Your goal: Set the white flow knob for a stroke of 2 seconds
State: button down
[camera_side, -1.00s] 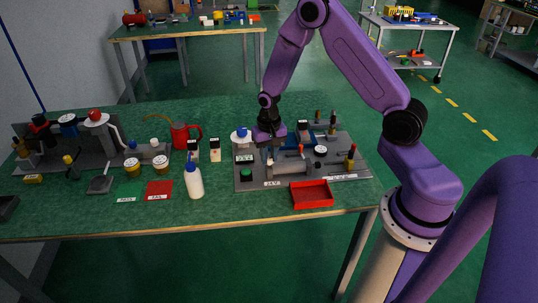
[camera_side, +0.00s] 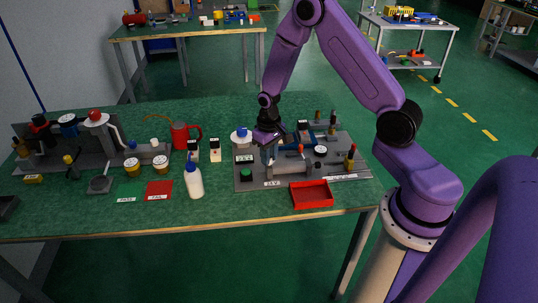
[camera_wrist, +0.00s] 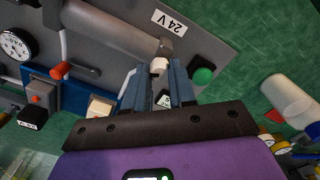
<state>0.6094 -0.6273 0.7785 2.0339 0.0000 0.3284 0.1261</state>
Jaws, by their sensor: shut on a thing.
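The white flow knob (camera_wrist: 159,66) shows in the wrist view between the tips of my blue-grey fingers. My gripper (camera_wrist: 158,72) is shut on it, pointing down at the press panel. In the side view my gripper (camera_side: 267,155) is at the left part of the grey press base (camera_side: 247,184), and its fingers hide the knob. A small label (camera_wrist: 165,100) shows between the fingers in the wrist view, partly covered; I cannot read its scale or the knob's setting.
A green button (camera_wrist: 203,75) is close beside the fingers. A red-tipped lever (camera_wrist: 60,70) and a dial gauge (camera_wrist: 15,44) are on the panel's other side. In the side view, a red tray (camera_side: 312,194) and a blue-capped bottle (camera_side: 195,182) stand in front.

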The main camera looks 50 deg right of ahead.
jog(key=c, duration=0.9)
grip_release()
jog(key=shift+c, duration=0.2)
notch_tip(320, 180, up, 17)
jog(key=shift+r, duration=0.2)
jog(key=shift+a, duration=0.1)
jog(key=s+a+r+n, duration=0.2)
jog(key=s+a+n, duration=0.35)
jog(key=s, duration=0.35)
jog(key=s+a+r+n, duration=0.1)
jog(key=s+a+n, duration=0.3)
jog(key=s+a, duration=0.4)
jog(key=s+d+n, duration=0.1)
jog(key=s+n, duration=0.3)
jog(key=s, duration=0.7)
jog(key=shift+d+r, duration=0.15)
